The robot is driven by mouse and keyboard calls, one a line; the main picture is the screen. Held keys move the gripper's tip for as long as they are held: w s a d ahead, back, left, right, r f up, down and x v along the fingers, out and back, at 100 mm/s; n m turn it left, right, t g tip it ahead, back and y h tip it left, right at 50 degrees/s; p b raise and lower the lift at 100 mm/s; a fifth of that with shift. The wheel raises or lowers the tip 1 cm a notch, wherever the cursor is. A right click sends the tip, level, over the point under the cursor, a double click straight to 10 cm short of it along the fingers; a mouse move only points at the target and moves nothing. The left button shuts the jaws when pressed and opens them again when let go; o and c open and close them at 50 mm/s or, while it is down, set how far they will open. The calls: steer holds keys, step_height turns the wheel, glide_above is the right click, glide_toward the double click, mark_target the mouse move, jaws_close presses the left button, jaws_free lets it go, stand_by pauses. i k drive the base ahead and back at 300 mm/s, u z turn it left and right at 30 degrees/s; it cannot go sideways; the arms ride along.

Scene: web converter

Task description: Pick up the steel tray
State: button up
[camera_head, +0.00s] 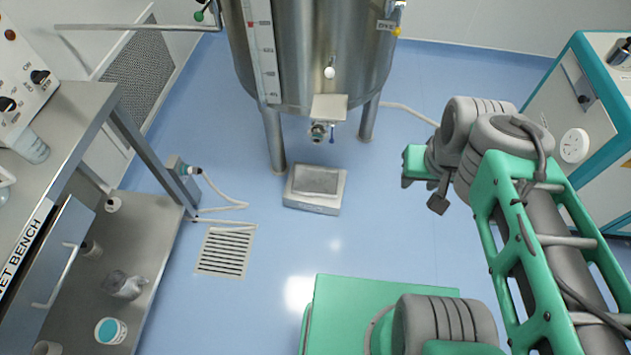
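A low, pale metal box (315,189) with a grey, recessed-looking top sits on the blue floor, below the outlet of a steel tank. It is the most tray-like thing in view, but I cannot be sure it is the steel tray. My green and grey arm reaches in from the right. A small dark part at its far end (438,203) may be my gripper. It is to the right of the box and apart from it. Its fingers are not clear, so I cannot tell whether it is open or shut.
The steel tank (315,50) stands on legs at the back. A wet bench (60,150) with a lower shelf lines the left, and a teal-edged cabinet (590,110) the right. A floor drain (226,251) and a hose (222,195) lie left of the box. Floor between is clear.

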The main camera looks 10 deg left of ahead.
mark_target(310, 180)
steer(key=k, duration=0.5)
steer(key=u, duration=0.55)
steer(key=i, duration=0.7)
steer(key=u, duration=1.1)
steer(key=i, duration=1.55)
steer(key=u, duration=0.35)
